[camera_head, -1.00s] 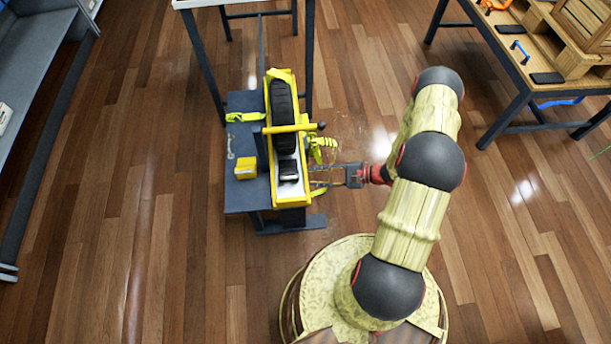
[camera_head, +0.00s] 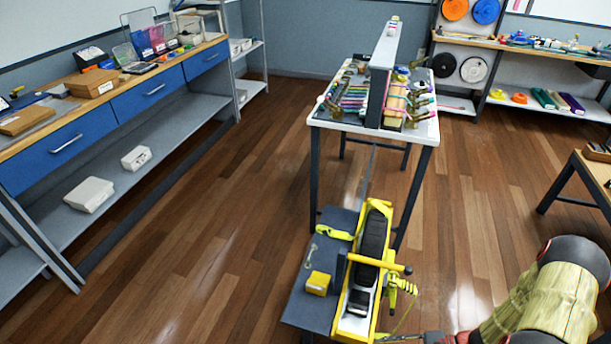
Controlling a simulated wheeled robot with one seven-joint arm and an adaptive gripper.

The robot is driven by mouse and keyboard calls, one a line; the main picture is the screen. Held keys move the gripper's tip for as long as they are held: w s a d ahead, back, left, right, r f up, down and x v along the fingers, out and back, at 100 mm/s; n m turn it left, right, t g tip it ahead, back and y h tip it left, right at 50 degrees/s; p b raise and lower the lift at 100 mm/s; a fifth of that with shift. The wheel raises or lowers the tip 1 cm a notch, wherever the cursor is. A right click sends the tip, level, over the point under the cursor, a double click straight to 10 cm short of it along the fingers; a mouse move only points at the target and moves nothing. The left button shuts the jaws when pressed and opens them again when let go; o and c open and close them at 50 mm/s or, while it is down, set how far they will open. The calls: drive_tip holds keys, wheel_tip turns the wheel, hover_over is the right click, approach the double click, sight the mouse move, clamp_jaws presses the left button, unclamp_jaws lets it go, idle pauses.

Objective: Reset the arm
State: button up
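My arm, with pale yellow-green links and dark round joints, enters at the bottom right. My gripper (camera_head: 405,338) is at the bottom edge, just right of the base of a yellow-framed device with a black top (camera_head: 371,250). The lower part of the gripper is cut off by the picture edge, so its opening does not show. I cannot tell whether it touches the device or a strap there.
The device stands on a low dark bench (camera_head: 312,272) with a small yellow box (camera_head: 318,283). Behind it is a white table (camera_head: 345,125) with a grey divider and colourful straps. Blue-drawer counters (camera_head: 150,90) line the left. Wooden floor (camera_head: 200,235) is clear between.

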drive_tip(key=s+d+r+n+g+h+p, duration=0.15)
drive_tip(key=r+n+h, duration=0.35)
drive_tip(key=r, duration=1)
drive_tip(key=s+r+n+g+h+p, duration=0.25)
drive_tip(key=r+n+h, duration=0.2)
drive_tip(key=r, duration=0.95)
drive_tip(key=s+a+r+n+t+h+p, duration=0.1)
drive_tip(key=a+r+n+t, duration=0.2)
drive_tip(key=r, duration=0.9)
drive_tip(key=s+a+r+n+t+h+p, duration=0.1)
drive_tip(key=s+a+r+n+t+h, duration=0.1)
drive_tip(key=r, duration=1)
drive_tip(key=a+n+t, duration=0.1)
drive_tip(key=a+t, duration=0.1)
drive_tip(key=a, duration=0.1)
drive_tip(key=shift+t+p, duration=0.3)
drive_tip(key=shift+p, duration=0.1)
